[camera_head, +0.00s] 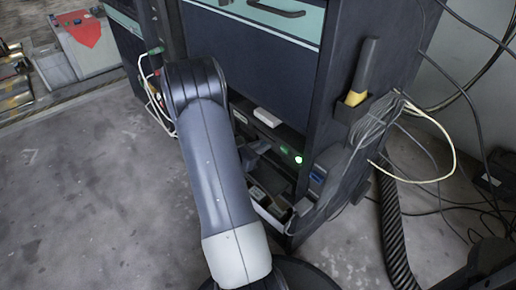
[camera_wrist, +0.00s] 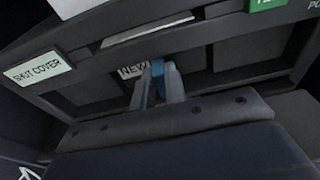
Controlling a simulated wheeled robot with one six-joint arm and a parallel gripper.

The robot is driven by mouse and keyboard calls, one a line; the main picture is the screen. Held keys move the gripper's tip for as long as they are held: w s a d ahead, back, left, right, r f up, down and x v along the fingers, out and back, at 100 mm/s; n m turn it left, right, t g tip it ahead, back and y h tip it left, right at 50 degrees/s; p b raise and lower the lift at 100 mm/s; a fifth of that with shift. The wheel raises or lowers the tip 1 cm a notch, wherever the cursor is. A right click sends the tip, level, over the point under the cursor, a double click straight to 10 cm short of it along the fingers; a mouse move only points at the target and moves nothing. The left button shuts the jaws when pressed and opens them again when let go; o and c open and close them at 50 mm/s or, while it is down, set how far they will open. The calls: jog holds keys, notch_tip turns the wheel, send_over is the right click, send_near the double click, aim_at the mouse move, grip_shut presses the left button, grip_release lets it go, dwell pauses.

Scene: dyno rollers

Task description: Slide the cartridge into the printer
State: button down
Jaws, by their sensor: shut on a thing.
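In the wrist view my gripper (camera_wrist: 158,78) points forward with its two grey fingers close together, shut on the cartridge. A small blue part shows between the fingertips. A pale label reading "NEW" (camera_wrist: 131,71) sits just left of the fingers, apparently on the cartridge. The printer (camera_wrist: 225,45) is a dark unit around and above them, with a "SHUT COVER" label (camera_wrist: 38,69) at the left. How far the cartridge sits inside is too dark to tell. In the head view my arm hides my gripper and the cartridge.
In the head view a dark cabinet (camera_head: 271,72) has an open lower bay (camera_head: 262,165) with a lit green light (camera_head: 298,160). A yellow-and-black tool (camera_head: 358,88) and loose cables (camera_head: 385,112) hang on its right side.

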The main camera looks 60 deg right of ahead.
jog(key=shift+s+d, duration=0.2)
jog(key=shift+d, duration=0.5)
jog(key=c, duration=1.4)
grip_release()
jog(key=shift+o, duration=0.2)
jog(key=p+v, duration=0.2)
jog(key=v, duration=0.9)
jog(key=shift+d, duration=0.15)
jog(key=b+x, duration=0.2)
jog(key=x, duration=0.8)
jog(key=shift+s+d+f, duration=0.1)
jog(key=shift+d+f, duration=0.05)
jog(key=shift+d, duration=0.1)
jog(key=shift+a, duration=0.65)
